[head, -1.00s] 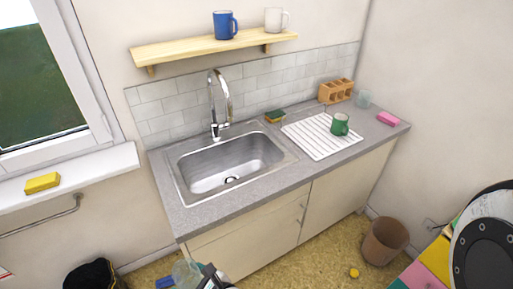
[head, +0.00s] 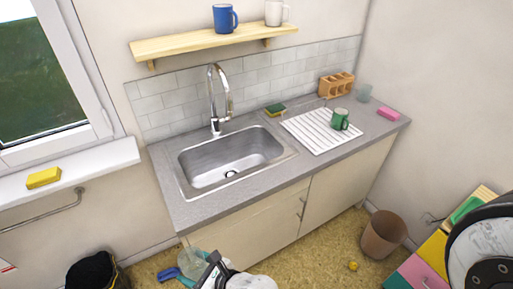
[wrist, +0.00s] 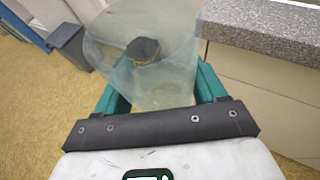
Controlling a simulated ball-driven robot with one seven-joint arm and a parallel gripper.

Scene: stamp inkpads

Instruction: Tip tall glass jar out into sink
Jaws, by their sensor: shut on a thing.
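The tall glass jar (wrist: 182,60) is clear and pale blue, between the teal fingers of my gripper (wrist: 160,88) in the wrist view. My gripper is shut on it. In the head view the jar (head: 191,260) and my gripper (head: 203,268) are at the bottom edge, in front of the counter and lower than its top. A dark round shape shows within the jar's outline; I cannot tell whether it is inside or behind. The steel sink (head: 190,157) is set in the counter, its basin empty apart from the drain.
A chrome tap (head: 214,110) stands behind the sink. A white drying rack (head: 310,135) with a green mug (head: 339,119) lies to its right. The grey counter edge (wrist: 265,38) is right of the jar in the wrist view. A black bin (head: 95,270) stands at lower left.

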